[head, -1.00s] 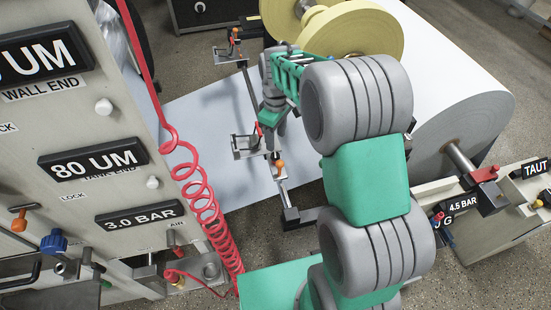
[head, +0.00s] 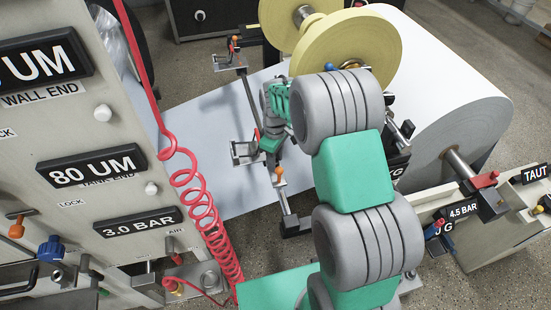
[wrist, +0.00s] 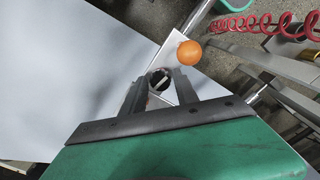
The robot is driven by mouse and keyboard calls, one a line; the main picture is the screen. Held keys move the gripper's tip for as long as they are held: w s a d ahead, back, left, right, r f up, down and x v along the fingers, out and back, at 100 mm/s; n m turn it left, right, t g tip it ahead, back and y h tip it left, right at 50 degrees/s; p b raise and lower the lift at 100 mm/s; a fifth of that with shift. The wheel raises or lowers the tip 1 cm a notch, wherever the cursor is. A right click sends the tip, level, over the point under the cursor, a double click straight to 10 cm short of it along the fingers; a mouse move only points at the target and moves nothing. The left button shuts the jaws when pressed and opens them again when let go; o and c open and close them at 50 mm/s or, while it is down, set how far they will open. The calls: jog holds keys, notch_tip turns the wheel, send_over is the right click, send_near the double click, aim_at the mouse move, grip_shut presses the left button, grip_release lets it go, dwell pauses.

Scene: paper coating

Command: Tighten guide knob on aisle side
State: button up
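The near guide bracket (head: 243,152) is a light metal piece on the crossbar over the pale paper web (head: 225,195). In the wrist view, a dark round knob (wrist: 160,81) with a light bar across its face shows between my fingertips. My gripper (wrist: 159,84) is open, with one finger at each side of that knob; I cannot tell whether they touch it. An orange ball-ended handle (wrist: 190,53) is just beyond the right finger; it also shows in the head view (head: 279,172). In the head view, my arm and gripper partly hide the near bracket.
A far bracket (head: 228,62) with an orange handle sits at the bar's other end. A coiled red hose (head: 200,205) hangs beside the labelled panel (head: 90,130) at left.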

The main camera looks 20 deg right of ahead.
grip_shut()
jog(key=shift+m, duration=0.3)
jog(key=m, duration=0.8)
jog(key=shift+p, duration=0.4)
jog(key=m, duration=0.4)
jog(key=shift+a, duration=0.1)
jog(key=m, duration=0.4)
jog(key=shift+m, duration=0.4)
jog(key=shift+o, duration=1.9)
grip_release()
